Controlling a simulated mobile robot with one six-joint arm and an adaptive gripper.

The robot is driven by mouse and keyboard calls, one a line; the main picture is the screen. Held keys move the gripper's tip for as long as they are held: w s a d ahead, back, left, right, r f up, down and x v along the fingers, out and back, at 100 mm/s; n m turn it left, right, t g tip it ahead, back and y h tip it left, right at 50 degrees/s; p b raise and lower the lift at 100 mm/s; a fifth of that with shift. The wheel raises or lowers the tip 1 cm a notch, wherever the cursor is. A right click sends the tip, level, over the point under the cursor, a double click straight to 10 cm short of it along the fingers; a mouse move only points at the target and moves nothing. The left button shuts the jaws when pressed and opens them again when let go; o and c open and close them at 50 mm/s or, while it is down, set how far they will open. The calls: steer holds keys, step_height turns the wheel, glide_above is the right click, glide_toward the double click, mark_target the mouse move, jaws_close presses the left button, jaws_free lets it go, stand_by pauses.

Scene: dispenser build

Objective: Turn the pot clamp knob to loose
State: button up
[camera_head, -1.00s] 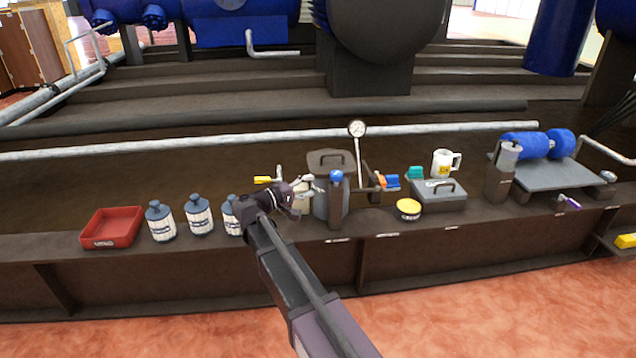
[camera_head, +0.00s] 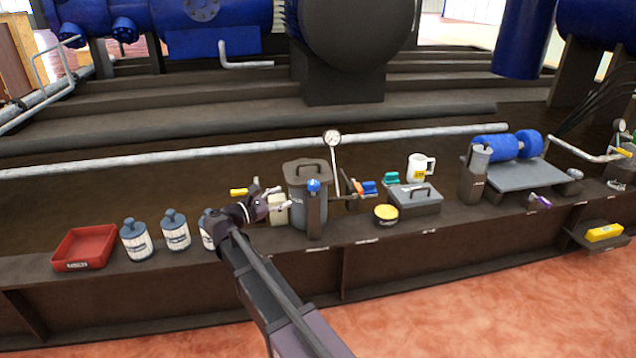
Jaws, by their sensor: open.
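The grey pot (camera_head: 295,209) with a handled lid stands on the dark bench. A dark clamp post (camera_head: 316,214) stands upright at its front right. A round blue knob (camera_head: 313,185) sits on top of the post; I take it as the pot clamp knob. Its setting is too small to read. My gripper (camera_head: 284,197) is left of the knob and beside the pot, open, with its fingers pointing right. It appears apart from the knob. A pale block (camera_head: 277,212) shows just behind the fingers.
A red tray (camera_head: 84,248) and several blue-topped bottles (camera_head: 137,241) stand to the left. A gauge (camera_head: 332,138) on a thin stem rises behind the pot. A yellow tin (camera_head: 386,214), a grey box (camera_head: 414,200) and a white mug (camera_head: 420,167) stand to the right.

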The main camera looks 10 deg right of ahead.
mark_target(318, 182)
steer(key=n, duration=0.4)
steer(key=shift+s+a, duration=0.1)
steer(key=shift+a, duration=0.1)
steer(key=shift+d, duration=0.15)
steer(key=x, duration=1.3)
steer(key=shift+d, duration=0.25)
steer(key=c, duration=0.8)
steer(key=shift+c, duration=0.2)
